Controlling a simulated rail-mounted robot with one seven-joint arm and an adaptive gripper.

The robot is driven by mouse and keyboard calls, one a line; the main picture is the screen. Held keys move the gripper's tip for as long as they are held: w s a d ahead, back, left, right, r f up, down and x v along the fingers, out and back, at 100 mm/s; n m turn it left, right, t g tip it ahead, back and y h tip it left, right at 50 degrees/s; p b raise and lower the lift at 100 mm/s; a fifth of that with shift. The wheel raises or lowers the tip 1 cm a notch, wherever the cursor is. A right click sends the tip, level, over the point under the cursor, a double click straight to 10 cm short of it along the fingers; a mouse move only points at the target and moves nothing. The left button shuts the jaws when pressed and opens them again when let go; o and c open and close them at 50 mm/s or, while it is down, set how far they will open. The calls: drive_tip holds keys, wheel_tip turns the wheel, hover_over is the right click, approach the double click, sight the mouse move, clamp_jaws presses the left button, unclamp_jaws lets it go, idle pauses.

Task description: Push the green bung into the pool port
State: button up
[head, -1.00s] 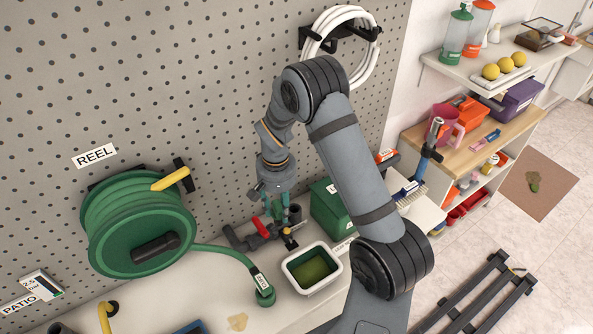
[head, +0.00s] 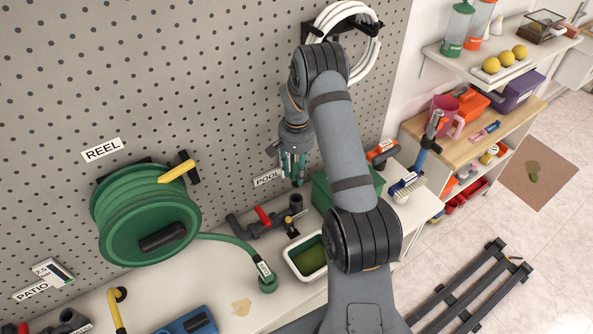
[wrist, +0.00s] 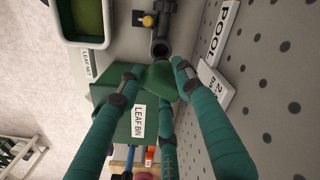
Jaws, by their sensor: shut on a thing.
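The green bung (wrist: 160,80) is between my gripper's teal fingers in the wrist view, with its wide end towards the camera. My gripper (wrist: 152,77) is shut on it. In the head view my gripper (head: 293,180) hangs close to the pegboard, just above the pool port (head: 296,202), an upright dark pipe end. The wrist view shows the port's round dark opening (wrist: 160,48) just beyond the bung. The bung appears apart from the port, though the exact gap is hard to tell. The fingers mostly hide the bung in the head view.
A yellow knob (head: 289,221) and red valve lever (head: 263,215) sit beside the port. The white-rimmed leaf net tray (head: 291,270) is in front, and the green leaf bin (head: 322,195) to the right. The pegboard (head: 230,110) stands close behind.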

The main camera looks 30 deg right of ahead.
sight(296, 183)
drive_tip(key=shift+f+m+b, duration=0.4)
drive_tip(key=shift+b, duration=0.2)
wheel_tip(296, 183, down, 5)
drive_tip(key=b, duration=0.4)
drive_tip(key=shift+b, duration=0.3)
drive_tip(key=shift+f+b, duration=2.8)
drive_tip(key=shift+b, duration=0.4)
idle(0.3)
drive_tip(key=o, duration=1.2)
drive_tip(key=shift+c, duration=0.2)
drive_tip(key=shift+r, duration=0.15)
drive_tip(key=shift+r+p, duration=1.75)
drive_tip(key=shift+r, duration=0.7)
wheel_tip(296, 183, up, 12)
drive_tip(key=shift+s, duration=0.1)
